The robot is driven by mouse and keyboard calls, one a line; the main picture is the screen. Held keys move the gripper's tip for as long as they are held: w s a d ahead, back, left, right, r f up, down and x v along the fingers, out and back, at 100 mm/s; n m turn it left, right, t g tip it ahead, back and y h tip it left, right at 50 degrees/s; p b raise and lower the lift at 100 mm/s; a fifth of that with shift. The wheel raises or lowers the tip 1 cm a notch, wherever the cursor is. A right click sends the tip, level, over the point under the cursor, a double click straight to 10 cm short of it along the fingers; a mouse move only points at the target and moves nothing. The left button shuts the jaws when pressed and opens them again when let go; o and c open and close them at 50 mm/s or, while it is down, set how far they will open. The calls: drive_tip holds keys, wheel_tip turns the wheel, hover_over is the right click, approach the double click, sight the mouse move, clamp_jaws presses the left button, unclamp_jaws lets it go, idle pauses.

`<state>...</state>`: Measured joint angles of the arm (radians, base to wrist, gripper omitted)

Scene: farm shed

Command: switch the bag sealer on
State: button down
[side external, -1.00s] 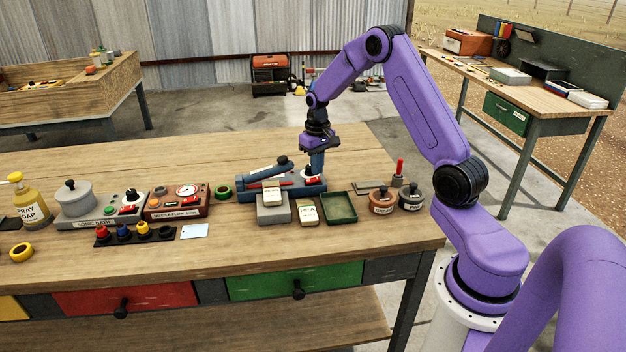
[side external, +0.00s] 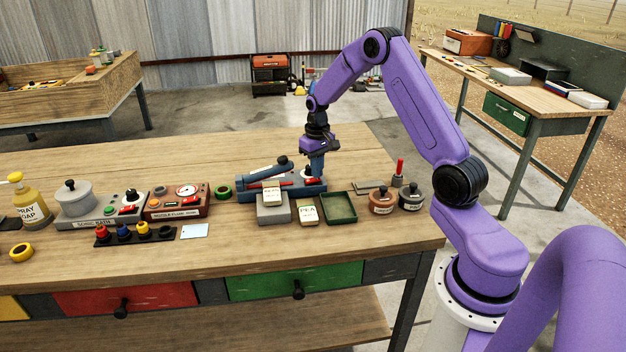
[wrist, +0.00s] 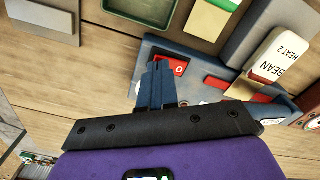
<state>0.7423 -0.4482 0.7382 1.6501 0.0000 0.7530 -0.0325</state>
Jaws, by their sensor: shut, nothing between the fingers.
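The bag sealer (side external: 247,196) is a blue machine with a long blue arm and a black knob, on the workbench behind the seed packets. In the wrist view its blue base (wrist: 148,52) carries a red rocker switch (wrist: 178,67) marked with a white O. My gripper (side external: 316,174) is shut and empty, pointing down over the right end of the sealer. In the wrist view my fingertips (wrist: 157,68) are together right beside the switch, partly covering its left side. I cannot tell whether they touch it.
A grey block (side external: 273,214) with a bean packet (side external: 271,193), a pea packet (side external: 307,212) and a green tray (side external: 354,208) stand in front. Lidded pots (side external: 382,203) are to the right. A needle-flame unit (side external: 163,208) and sonic bath (side external: 75,221) are left. Bare wood lies behind.

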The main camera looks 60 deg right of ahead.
drive_tip(key=shift+f, duration=0.5)
drive_tip(key=shift+r, duration=0.1)
idle(0.3)
drive_tip(key=shift+r, duration=3.4)
